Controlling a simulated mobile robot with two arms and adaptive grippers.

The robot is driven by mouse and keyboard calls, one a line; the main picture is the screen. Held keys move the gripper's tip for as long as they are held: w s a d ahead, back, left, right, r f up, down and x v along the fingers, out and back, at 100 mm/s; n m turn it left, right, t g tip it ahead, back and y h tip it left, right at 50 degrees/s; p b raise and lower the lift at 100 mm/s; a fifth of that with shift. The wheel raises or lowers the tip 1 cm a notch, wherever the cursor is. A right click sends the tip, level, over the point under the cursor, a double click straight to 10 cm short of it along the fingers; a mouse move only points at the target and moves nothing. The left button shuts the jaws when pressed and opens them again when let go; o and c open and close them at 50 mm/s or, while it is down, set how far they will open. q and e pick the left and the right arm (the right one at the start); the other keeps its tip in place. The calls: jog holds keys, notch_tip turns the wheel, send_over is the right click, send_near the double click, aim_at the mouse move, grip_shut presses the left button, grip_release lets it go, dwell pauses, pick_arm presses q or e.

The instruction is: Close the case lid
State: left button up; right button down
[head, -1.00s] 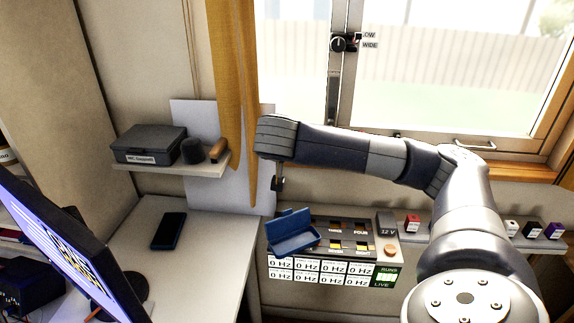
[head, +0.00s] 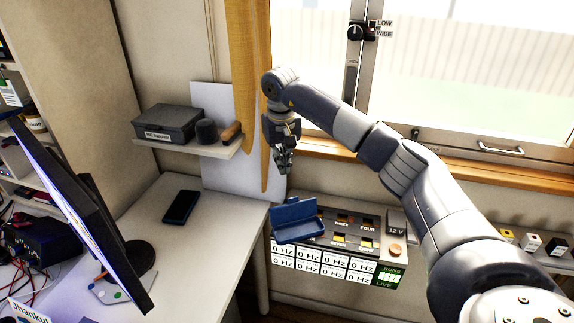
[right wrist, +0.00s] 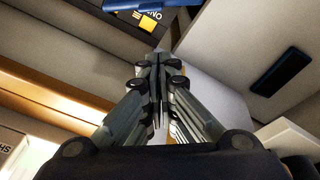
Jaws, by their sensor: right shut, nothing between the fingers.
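A small blue case (head: 299,231) sits on the left end of the panel unit under the window. Its lid (head: 293,209) stands open, tilted up at the back. My right gripper (head: 284,170) hangs above and slightly left of the lid, fingers pointing down, apart from it. In the right wrist view the fingers (right wrist: 156,68) are together and empty. A strip of blue (right wrist: 118,4), apparently the case, shows there at the top edge, mostly cut off. My left gripper is not in view.
The panel unit (head: 345,267) carries switches, labels and readouts. A shelf (head: 190,147) left of the curtain (head: 250,90) holds a dark grey box (head: 168,124). A phone (head: 181,206) lies on the white desk (head: 222,228). A monitor (head: 80,210) stands at left.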

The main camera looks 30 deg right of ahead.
aim_at(294, 209)
notch_tip(294, 209, down, 7)
jog(key=s+p, duration=0.2)
jog(key=shift+s+r, duration=0.15)
jog(key=shift+s, duration=0.2)
jog(key=shift+a, duration=0.1)
dwell(0.4)
